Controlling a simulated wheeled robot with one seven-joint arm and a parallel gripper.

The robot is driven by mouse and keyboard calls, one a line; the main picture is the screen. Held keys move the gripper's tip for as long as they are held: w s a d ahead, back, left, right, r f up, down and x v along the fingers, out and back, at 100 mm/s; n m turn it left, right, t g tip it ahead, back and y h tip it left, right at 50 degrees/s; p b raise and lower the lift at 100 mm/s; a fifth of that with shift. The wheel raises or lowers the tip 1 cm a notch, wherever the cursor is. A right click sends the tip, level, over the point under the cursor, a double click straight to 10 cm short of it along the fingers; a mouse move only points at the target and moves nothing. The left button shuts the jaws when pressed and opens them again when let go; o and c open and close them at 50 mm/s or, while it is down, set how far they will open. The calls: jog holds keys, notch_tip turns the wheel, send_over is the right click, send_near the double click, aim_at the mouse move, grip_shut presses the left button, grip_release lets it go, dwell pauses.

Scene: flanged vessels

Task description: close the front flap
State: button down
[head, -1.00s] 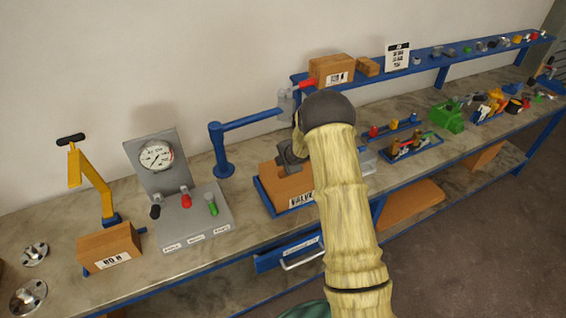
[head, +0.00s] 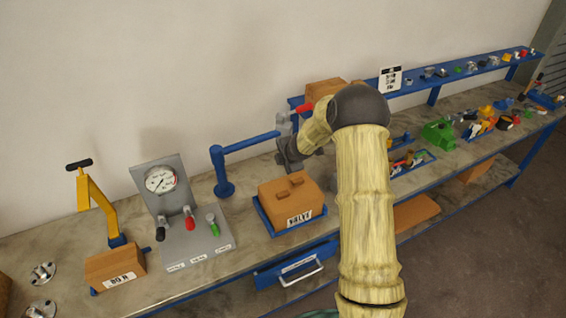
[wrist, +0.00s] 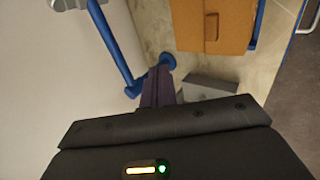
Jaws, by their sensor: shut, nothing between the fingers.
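The brown box (head: 290,204) labelled VALVE sits in a shallow blue tray (head: 263,219) on the bench. Its top looks flat, with two small raised brown tabs (head: 289,187). No flap stands up in the head view, and the flap seams are too small to tell. The box also shows in the wrist view (wrist: 215,22), at the top. My gripper (head: 284,164) is behind and above the box, apart from it. Its dark fingers (wrist: 157,88) are shut and empty in the wrist view.
A blue post with a swing arm (head: 223,175) stands behind left of the box. A grey gauge panel (head: 190,225) with levers is to the left. A drawer with a handle (head: 300,266) is below. Trays of parts (head: 412,163) lie to the right.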

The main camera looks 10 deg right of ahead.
dwell(0.3)
jog(key=s+a+f+m+g+h+b, duration=0.1)
jog(key=s+m+g+b, duration=0.3)
jog(key=s+m+b, duration=0.8)
jog(key=s+a+m, duration=0.1)
jog(key=s+m, duration=0.7)
jog(key=s, duration=1.5)
jog(key=shift+s+f+m+g+h, duration=0.2)
jog(key=shift+s+m+g+h, duration=0.1)
jog(key=shift+s+g+h, duration=0.1)
jog(key=shift+w, duration=0.1)
